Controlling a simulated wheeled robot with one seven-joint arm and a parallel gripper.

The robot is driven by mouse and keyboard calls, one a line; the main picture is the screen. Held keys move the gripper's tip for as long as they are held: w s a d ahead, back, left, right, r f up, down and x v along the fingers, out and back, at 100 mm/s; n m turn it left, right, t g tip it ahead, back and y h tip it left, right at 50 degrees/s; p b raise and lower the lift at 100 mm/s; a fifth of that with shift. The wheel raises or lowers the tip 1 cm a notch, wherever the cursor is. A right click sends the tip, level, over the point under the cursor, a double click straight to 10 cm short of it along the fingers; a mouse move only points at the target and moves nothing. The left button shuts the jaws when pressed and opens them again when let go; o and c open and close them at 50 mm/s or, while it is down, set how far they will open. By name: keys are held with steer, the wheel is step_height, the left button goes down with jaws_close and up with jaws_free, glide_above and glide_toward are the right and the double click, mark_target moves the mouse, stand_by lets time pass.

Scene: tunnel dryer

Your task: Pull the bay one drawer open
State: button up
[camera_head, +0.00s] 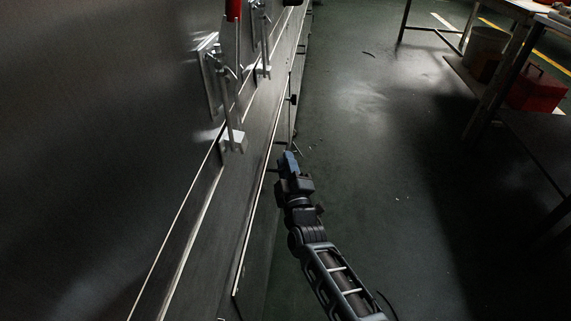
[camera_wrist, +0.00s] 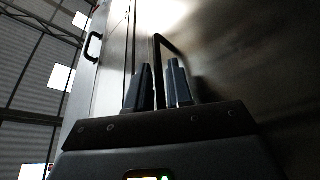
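My gripper (camera_head: 289,160) is low beside the steel dryer wall, at its outer face in the head view. In the wrist view the two fingers (camera_wrist: 160,72) stand apart, pointing at a steel front panel (camera_wrist: 225,70). A dark, bent bar handle (camera_wrist: 156,45) on that panel shows between and beyond the fingertips. One leg of it runs down in the gap, close to the left finger; the rest passes behind the right finger. I see no clear grip on it. The drawer's front edges are hard to make out, and I see no open gap.
Toggle clamps (camera_head: 232,140), one with a red handle (camera_head: 233,10), stick out from the wall above my gripper. Another dark handle (camera_wrist: 93,47) is further left in the wrist view. The floor (camera_head: 370,190) to the right is mostly clear. A table and a red box (camera_head: 536,90) stand at the far right.

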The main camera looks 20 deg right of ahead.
steer(key=shift+x, duration=0.8)
steer(key=shift+c, duration=0.5)
jaws_close()
